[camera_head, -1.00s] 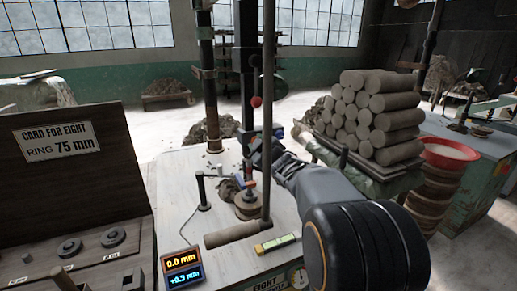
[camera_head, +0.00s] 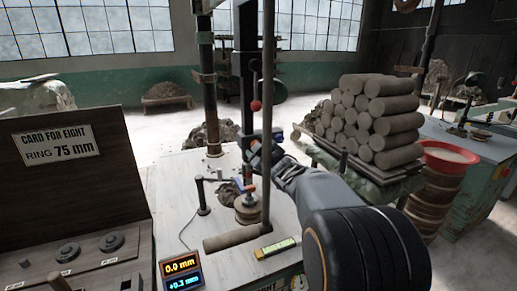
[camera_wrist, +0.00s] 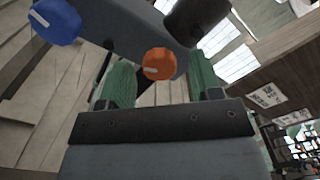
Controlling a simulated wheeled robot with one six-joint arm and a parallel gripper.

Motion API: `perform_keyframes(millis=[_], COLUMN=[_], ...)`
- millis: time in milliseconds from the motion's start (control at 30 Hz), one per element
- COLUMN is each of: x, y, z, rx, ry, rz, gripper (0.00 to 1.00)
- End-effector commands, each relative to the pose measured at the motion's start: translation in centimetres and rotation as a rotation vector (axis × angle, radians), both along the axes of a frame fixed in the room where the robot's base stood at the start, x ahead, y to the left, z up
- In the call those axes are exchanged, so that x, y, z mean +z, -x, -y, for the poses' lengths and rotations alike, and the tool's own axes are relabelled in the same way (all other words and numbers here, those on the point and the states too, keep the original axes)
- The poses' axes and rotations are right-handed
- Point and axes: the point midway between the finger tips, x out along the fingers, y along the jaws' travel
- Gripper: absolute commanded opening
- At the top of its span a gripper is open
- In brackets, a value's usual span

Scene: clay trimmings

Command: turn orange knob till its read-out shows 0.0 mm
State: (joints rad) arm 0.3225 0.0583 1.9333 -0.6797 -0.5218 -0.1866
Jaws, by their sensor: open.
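In the wrist view the orange knob (camera_wrist: 158,64) has a pale mark on its face and sits on a grey bar. My gripper (camera_wrist: 160,80) is open, with one green finger on either side of the orange knob; I cannot tell whether either touches it. A blue knob (camera_wrist: 56,22) is to the left and a dark cylinder (camera_wrist: 197,18) to the right. In the head view the read-out (camera_head: 180,268) shows 0.0 mm in orange and +0.3 mm in blue. My gripper (camera_head: 260,155) is near the upright post there, and the orange knob is not clearly visible.
The upright post (camera_head: 267,90) and a red ball (camera_head: 256,105) are close to my gripper. A clay roll (camera_head: 231,238) lies at the bench front.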

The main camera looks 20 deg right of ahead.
Motion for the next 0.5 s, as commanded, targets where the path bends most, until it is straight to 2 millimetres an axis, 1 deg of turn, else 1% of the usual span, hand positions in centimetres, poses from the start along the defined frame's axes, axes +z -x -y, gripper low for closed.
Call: perform_keyframes(millis=[67, 167, 267, 500], x=[0.0, 0.1, 0.1, 0.2], y=[0.2, 1.0, 2.5, 7.5], z=[0.0, 0.0, 0.0, 0.0], rx=[0.0, 0.0, -0.001, -0.002], ry=[0.0, 0.001, 0.001, 0.003], rz=[0.0, 0.001, 0.003, 0.004], gripper=[0.59, 0.59, 0.59, 0.59])
